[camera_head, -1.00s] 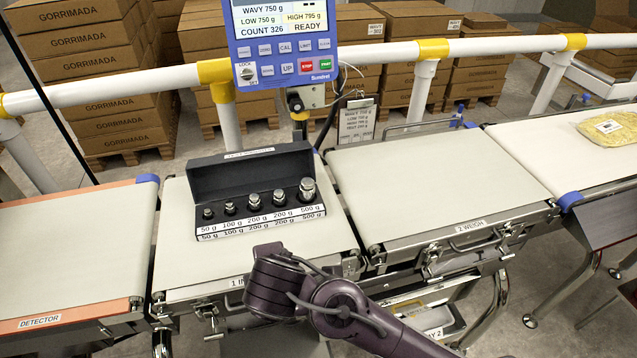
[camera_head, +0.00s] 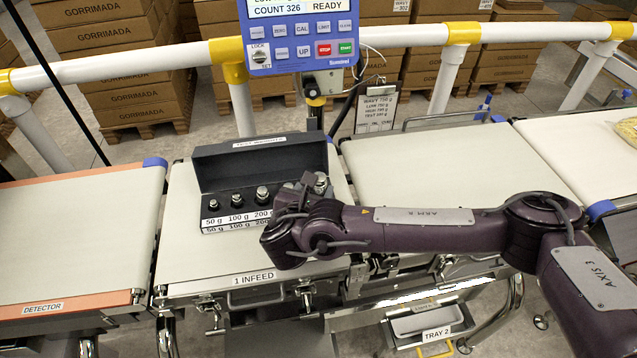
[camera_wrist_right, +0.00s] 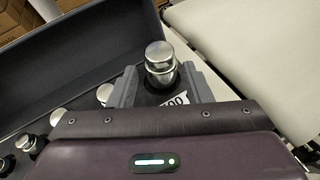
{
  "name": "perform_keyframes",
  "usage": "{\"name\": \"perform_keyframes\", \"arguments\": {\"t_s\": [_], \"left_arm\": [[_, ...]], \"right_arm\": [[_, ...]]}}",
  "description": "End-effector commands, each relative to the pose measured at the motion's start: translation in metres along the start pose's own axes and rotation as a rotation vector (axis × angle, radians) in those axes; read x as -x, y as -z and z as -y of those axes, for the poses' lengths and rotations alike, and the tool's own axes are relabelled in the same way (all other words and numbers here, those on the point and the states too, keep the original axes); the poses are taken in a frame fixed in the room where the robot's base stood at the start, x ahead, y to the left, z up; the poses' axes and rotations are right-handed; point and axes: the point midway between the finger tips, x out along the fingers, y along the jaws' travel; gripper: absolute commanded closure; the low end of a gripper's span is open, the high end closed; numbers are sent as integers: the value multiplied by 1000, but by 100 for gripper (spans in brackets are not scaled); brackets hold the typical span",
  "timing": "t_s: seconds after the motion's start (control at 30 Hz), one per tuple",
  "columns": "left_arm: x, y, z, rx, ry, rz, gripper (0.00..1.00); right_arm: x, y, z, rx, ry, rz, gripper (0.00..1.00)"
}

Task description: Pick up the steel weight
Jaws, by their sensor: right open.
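Several steel weights stand in a dark open case (camera_head: 225,170) on the infeed belt, in a row from small to large. The largest steel weight (camera_head: 321,182), at the 500 g end, is partly covered by my right gripper (camera_head: 310,184) in the head view. In the right wrist view the large weight (camera_wrist_right: 160,62) stands upright between the two spread grey fingers of my right gripper (camera_wrist_right: 161,86), its shiny knob showing. Whether the fingers touch it is hard to tell. The smaller weights (camera_wrist_right: 30,143) are to its left. My left gripper is not in view.
The case's raised lid (camera_head: 260,153) stands behind the weights. The blue indicator box (camera_head: 300,35) and white rail (camera_head: 400,38) are farther back. The weigh belt (camera_head: 420,165) to the right is bare, with my right arm crossing in front.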

Motion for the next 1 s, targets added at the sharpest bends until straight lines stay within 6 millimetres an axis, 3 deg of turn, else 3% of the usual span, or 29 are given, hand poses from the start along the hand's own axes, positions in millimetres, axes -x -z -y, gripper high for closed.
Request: {"name": "perform_keyframes", "arguments": {"t_s": [0.23, 0.5, 0.87, 1.0], "left_arm": [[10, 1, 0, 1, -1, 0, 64], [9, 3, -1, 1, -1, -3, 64], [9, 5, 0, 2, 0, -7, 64], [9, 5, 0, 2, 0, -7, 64]], "right_arm": [[-32, -2, 1, -2, 1, 1, 55], [-36, -1, 1, -4, -1, -1, 55], [-36, -1, 1, -4, -1, -1, 100], [-36, -2, 1, -6, -1, 1, 100]]}}
